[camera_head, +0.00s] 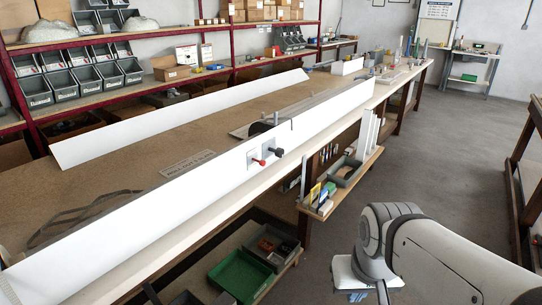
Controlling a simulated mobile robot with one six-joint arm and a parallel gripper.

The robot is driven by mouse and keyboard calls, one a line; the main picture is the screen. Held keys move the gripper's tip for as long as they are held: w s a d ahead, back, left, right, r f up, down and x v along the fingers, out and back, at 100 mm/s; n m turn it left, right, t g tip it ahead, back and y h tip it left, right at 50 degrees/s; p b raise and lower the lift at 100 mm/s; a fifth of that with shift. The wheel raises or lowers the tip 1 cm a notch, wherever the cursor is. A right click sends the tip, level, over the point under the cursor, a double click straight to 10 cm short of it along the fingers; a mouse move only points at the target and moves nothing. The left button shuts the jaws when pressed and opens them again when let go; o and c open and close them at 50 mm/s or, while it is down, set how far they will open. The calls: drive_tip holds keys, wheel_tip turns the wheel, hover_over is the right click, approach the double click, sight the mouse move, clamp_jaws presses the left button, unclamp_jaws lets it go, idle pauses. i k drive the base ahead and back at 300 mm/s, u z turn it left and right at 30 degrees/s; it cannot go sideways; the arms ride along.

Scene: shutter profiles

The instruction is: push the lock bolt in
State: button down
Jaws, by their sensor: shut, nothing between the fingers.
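A long white profile (190,207) stands on edge along the front of the workbench. On its face, near the middle, is a small lock fitting with a red-tipped pin (258,162) and a black knob (277,151). I cannot tell from this view which of these is the lock bolt or how far it sticks out. My gripper (358,295) is low at the bottom edge, in front of the bench and well apart from the lock. It is shut and empty, and its tips are partly cut off by the frame.
A second white profile (180,118) lies farther back on the workbench (115,178). A small side shelf (318,211) with boxes and upright white pieces juts from the bench front. A green crate (240,275) sits below. Open grey floor (440,160) lies to the right.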

sight(263, 163)
drive_tip(key=z, duration=0.05)
drive_tip(key=i, duration=1)
drive_tip(key=u, duration=0.05)
